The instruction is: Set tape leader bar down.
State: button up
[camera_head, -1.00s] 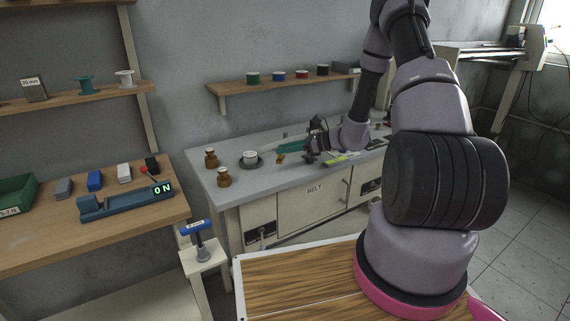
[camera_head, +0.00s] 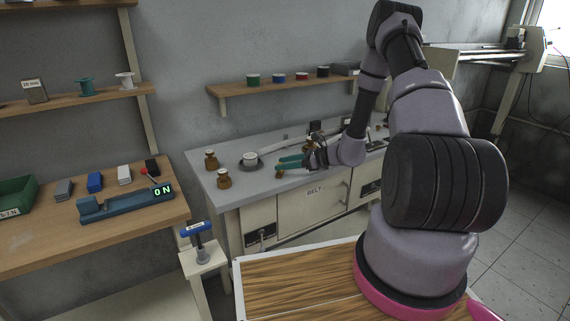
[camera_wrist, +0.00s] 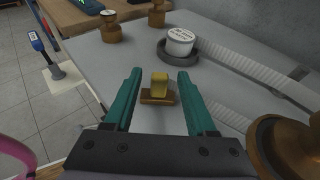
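A small yellow block on a flat brown foot (camera_wrist: 158,85), probably the tape leader bar, stands upright on the grey bench top. My gripper (camera_wrist: 159,72) has two teal fingers spread apart, one on each side of the block, with a visible gap on both sides. In the head view my gripper (camera_head: 286,164) is low over the bench, and a small brownish piece (camera_head: 279,173) shows by its fingertips. A white round spool (camera_wrist: 180,38) in a dark ring sits beyond the block, with a pale ribbed strip (camera_wrist: 237,66) running rightward from near it.
Brass knobs (camera_head: 211,158) stand at the bench's left end. A large brass piece (camera_wrist: 285,145) is close to the right of my gripper. A wall shelf (camera_head: 278,84) with spools hangs above. Bare bench (camera_wrist: 105,50) lies to the left of the block.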

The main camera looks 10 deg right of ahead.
jog(key=shift+r, duration=0.2)
jog(key=v, duration=1.2)
jog(key=s+a+r+n+g+h, duration=0.1)
jog(key=s+a+r+n+g, duration=0.2)
jog(key=r, duration=0.4)
jog(key=s+a+r+n+h, duration=0.2)
jog(key=s+r+n, duration=0.15)
jog(key=r, duration=0.25)
jog(key=s+a+r+n+g+h, duration=0.1)
jog(key=s+a+r+n+g, duration=0.2)
jog(key=r, duration=0.4)
jog(key=s+d+r+n+t+h, duration=0.2)
jog(key=s+r+n+t+h, duration=0.4)
jog(key=s+r, duration=0.9)
jog(key=n+h, duration=0.1)
jog(key=n, duration=0.2)
jog(key=shift+s+r+n+t, duration=0.3)
jog(key=shift+n, duration=0.05)
